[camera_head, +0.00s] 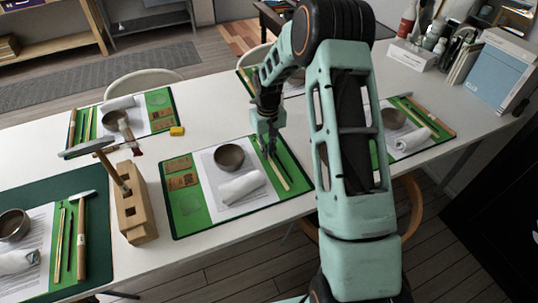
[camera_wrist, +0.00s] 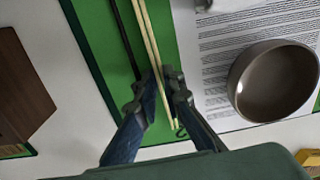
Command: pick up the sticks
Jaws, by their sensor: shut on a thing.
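Two pale wooden sticks (camera_wrist: 147,32) lie side by side over the green mat (camera_wrist: 187,25). They also show on the right part of the middle mat in the head view (camera_head: 281,174). My gripper (camera_wrist: 163,82) is shut around the sticks, one finger on each side. In the head view my gripper (camera_head: 268,145) is low over the mat, at the far end of the sticks. I cannot tell whether they are lifted. A thin dark stick (camera_wrist: 125,38) lies just left of them in the wrist view, outside the fingers and partly hidden by one.
A grey bowl (camera_head: 229,157), a rolled white cloth (camera_head: 242,187) and a printed sheet share the mat. A wooden block (camera_head: 133,204) holding hammers stands to the left. A yellow block (camera_head: 177,131) lies behind. Other set mats surround this one, with bare white table between.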

